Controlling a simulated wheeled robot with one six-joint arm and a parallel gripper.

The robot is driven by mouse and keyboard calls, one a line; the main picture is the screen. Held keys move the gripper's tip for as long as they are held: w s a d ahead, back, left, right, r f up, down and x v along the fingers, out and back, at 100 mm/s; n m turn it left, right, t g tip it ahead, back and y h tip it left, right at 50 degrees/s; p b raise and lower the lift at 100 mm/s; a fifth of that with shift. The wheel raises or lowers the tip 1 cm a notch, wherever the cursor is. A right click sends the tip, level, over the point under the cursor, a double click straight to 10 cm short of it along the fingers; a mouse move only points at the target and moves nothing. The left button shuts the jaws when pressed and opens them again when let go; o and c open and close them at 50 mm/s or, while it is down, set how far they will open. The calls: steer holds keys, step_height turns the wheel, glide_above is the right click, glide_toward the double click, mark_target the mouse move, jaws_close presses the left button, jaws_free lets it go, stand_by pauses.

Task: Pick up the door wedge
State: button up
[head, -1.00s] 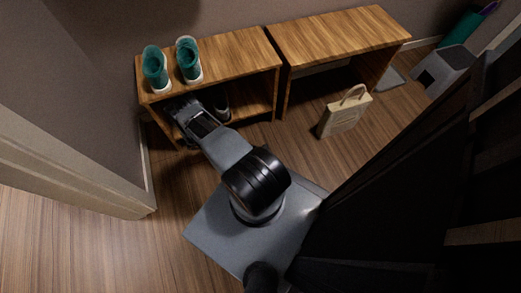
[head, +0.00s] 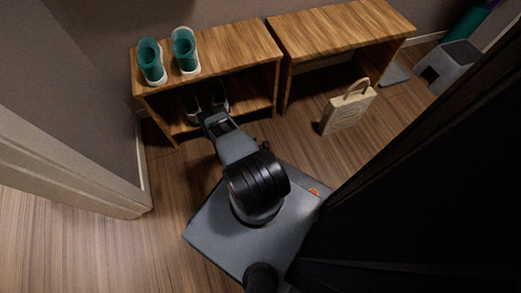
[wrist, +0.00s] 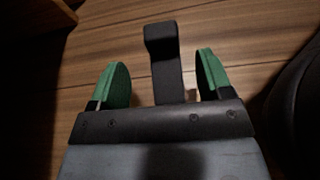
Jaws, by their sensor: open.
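A dark, narrow block with a raised far end, which looks like the door wedge (wrist: 163,45), shows in the wrist view. It lies over the wooden floor between the two green finger pads of my gripper (wrist: 162,62). The pads are apart, with a gap on each side of the block, and its near end is hidden behind the gripper body. In the head view my gripper (head: 211,118) is low at the front of the left cabinet; I cannot make out the wedge there.
The left wooden cabinet (head: 225,53) has teal shoes (head: 151,61) on top and dark shoes (head: 220,97) inside. A wall end is at left.

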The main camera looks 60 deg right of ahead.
mark_target(264, 145)
steer(key=shift+b+x, duration=0.7)
steer(key=shift+x, duration=1.8)
steer(key=shift+s, duration=0.1)
steer(key=shift+c, duration=0.4)
steer(key=shift+r, duration=0.1)
steer(key=c, duration=1)
